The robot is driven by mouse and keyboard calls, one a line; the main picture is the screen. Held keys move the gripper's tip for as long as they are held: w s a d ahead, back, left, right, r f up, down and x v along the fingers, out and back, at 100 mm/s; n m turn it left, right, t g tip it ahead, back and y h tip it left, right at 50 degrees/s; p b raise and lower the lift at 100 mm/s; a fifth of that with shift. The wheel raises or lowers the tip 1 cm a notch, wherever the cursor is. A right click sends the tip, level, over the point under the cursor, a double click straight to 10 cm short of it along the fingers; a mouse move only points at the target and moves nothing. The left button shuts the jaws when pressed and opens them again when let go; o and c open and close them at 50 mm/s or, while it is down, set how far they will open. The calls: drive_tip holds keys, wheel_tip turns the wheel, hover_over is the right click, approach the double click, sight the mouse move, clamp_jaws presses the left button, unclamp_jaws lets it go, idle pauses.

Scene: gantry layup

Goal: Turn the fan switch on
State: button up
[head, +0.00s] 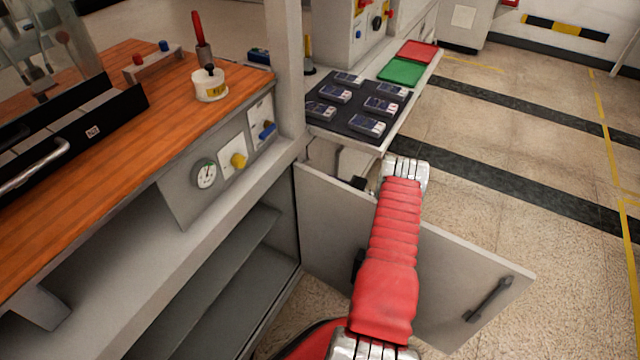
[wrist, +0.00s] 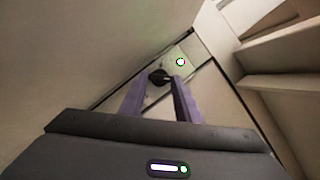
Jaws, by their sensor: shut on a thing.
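In the wrist view, my gripper (wrist: 163,82) has its two purple fingers closed on a small dark knob (wrist: 158,75). The knob sits on a pale plate (wrist: 187,73), and I take it to be the fan switch. A small round lamp (wrist: 180,62) with a bright white centre and a coloured rim is on the plate, just right of the knob. The fingers hide part of the knob, so its turned position cannot be told. In the head view, my red-sleeved arm reaches forward past the open cabinet door, and the fingers cannot be made out.
The open cabinet door (head: 330,212) with a black handle (head: 488,298) stands beside my arm. A dark tray (head: 352,108) with several boxes lies beyond. Floor at right is clear.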

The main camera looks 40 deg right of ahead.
drive_tip(key=shift+f, duration=0.2)
drive_tip(key=o, duration=1)
drive_tip(key=shift+r, duration=0.1)
drive_tip(key=shift+o, duration=0.2)
drive_tip(key=v, duration=1.2)
